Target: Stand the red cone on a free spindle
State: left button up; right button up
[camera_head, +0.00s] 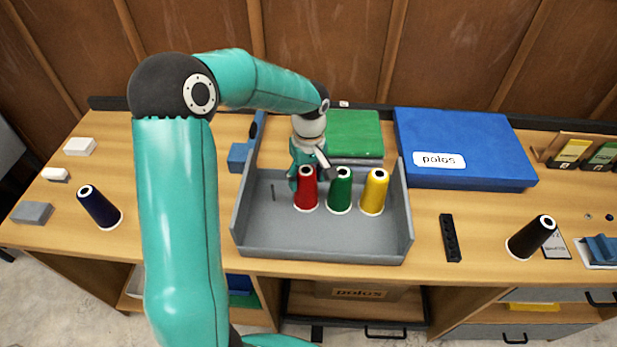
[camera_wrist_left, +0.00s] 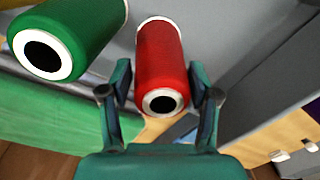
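The red cone (camera_head: 306,193) stands upright in the grey tray (camera_head: 265,240), at the left end of a row with a green cone (camera_head: 340,192) and a yellow cone (camera_head: 375,194). A thin bare spindle (camera_head: 272,192) rises from the tray floor left of the red cone. My left gripper (camera_head: 308,168) is at the top of the red cone, coming from behind. In the left wrist view its open fingers (camera_wrist_left: 161,92) lie on either side of the red cone (camera_wrist_left: 162,60), with a small gap on each side. My right gripper is not in view.
A dark blue cone (camera_head: 99,208) at left and a black cone (camera_head: 531,238) at right stand outside the tray. A blue box (camera_head: 465,145) lies behind right, and a green box (camera_head: 353,132) behind the tray. The tray's front is clear.

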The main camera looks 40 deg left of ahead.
pick_arm(q)
jog(key=shift+o, duration=1)
